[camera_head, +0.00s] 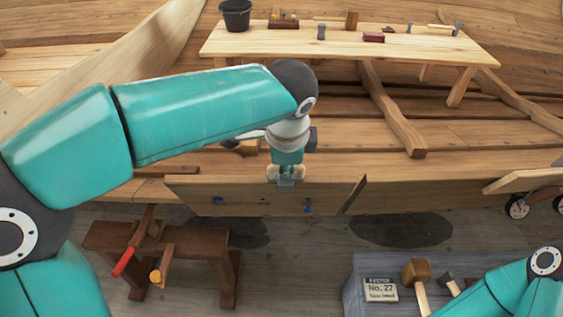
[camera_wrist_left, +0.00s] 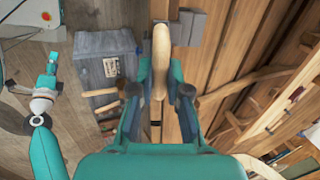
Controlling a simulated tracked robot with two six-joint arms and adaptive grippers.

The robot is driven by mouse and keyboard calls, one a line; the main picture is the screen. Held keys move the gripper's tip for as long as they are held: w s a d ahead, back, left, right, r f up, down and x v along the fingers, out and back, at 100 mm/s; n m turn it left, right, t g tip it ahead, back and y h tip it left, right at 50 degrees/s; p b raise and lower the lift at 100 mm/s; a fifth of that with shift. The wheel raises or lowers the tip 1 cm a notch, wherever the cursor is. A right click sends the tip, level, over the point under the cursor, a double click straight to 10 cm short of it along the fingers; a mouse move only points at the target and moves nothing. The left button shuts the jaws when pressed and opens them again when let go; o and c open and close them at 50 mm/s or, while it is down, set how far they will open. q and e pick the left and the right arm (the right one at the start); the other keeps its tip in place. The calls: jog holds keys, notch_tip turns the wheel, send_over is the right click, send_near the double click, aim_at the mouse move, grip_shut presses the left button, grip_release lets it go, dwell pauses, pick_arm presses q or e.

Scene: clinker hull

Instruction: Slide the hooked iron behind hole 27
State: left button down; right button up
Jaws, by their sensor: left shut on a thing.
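My left gripper (camera_head: 287,172) is at the top edge of the hull plank (camera_head: 335,190), near its middle. In the left wrist view the left gripper (camera_wrist_left: 160,90) is shut on a pale wooden handle (camera_wrist_left: 161,48), apparently the hooked iron's. Grey metal (camera_wrist_left: 188,28) shows beside the handle's far end; I cannot make out the hook. The plank has small dark holes (camera_head: 263,201) and blue marks (camera_head: 308,208); which hole is 27 cannot be read. My right gripper (camera_wrist_left: 51,68) shows small in the left wrist view; its jaws cannot be made out.
A grey box (camera_head: 362,268) at the lower right carries a "No. 27" card (camera_head: 381,290) and a mallet (camera_head: 417,272). A brown sawhorse (camera_head: 205,240) stands lower left.

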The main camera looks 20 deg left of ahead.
pick_arm(q)
jog(key=shift+d, duration=0.1)
jog(key=shift+w+d+p, duration=0.25)
jog(key=shift+d+p, duration=0.15)
jog(key=shift+d, duration=0.45)
jog(key=shift+w+d+p, duration=0.25)
jog(key=shift+d+p, duration=0.15)
jog(key=shift+d, duration=0.45)
jog(key=shift+w+d+p, duration=0.25)
jog(key=shift+d+p, duration=0.15)
jog(key=shift+d, duration=0.45)
jog(key=shift+r, duration=0.15)
jog(key=c, duration=1.1)
grip_release()
jog(key=shift+o, duration=0.2)
notch_tip(320, 180, up, 8)
jog(key=p, duration=0.7)
jog(key=shift+p, duration=0.4)
